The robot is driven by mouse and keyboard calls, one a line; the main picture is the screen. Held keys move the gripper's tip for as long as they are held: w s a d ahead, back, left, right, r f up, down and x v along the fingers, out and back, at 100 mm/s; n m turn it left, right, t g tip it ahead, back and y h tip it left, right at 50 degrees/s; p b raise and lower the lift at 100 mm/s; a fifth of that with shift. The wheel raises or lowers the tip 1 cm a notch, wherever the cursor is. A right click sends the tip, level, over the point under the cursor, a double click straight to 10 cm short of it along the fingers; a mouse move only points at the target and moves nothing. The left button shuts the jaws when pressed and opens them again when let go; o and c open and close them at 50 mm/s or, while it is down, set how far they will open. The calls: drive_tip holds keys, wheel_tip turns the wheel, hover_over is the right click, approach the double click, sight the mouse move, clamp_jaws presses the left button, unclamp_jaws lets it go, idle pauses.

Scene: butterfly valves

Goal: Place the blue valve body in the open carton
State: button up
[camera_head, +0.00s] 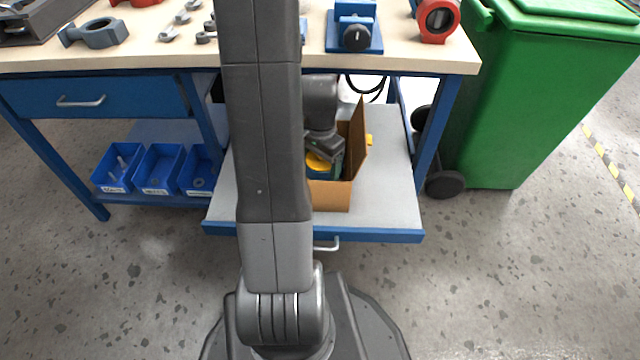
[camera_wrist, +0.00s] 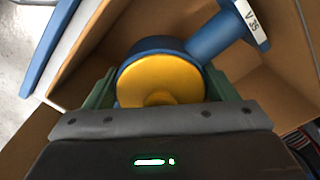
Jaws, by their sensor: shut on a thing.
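The blue valve body (camera_wrist: 207,41) has a yellow disc (camera_wrist: 160,82) in its ring and a white label on its neck flange. My gripper (camera_wrist: 160,95) is shut on its ring, with a green finger at each side. In the wrist view the valve body is inside the open carton (camera_wrist: 262,97), with brown cardboard walls around it. Whether it touches the carton floor I cannot tell. In the head view my gripper (camera_head: 324,160) reaches down into the carton (camera_head: 331,196), and only a little blue and yellow shows. My arm hides the carton's left part.
The carton stands on a grey pull-out shelf (camera_head: 390,205) under the workbench (camera_head: 400,58). A raised carton flap is to the right of my gripper. Blue bins (camera_head: 158,168) sit at left, and a green wheeled bin (camera_head: 530,110) stands at right.

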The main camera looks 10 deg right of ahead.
drive_tip(key=shift+f+b, duration=1)
drive_tip(key=shift+f, duration=2.1)
drive_tip(key=shift+f, duration=0.1)
drive_tip(key=o, duration=1.4)
wheel_tip(320, 180, up, 12)
drive_tip(key=p, duration=0.4)
drive_tip(key=shift+p, duration=0.35)
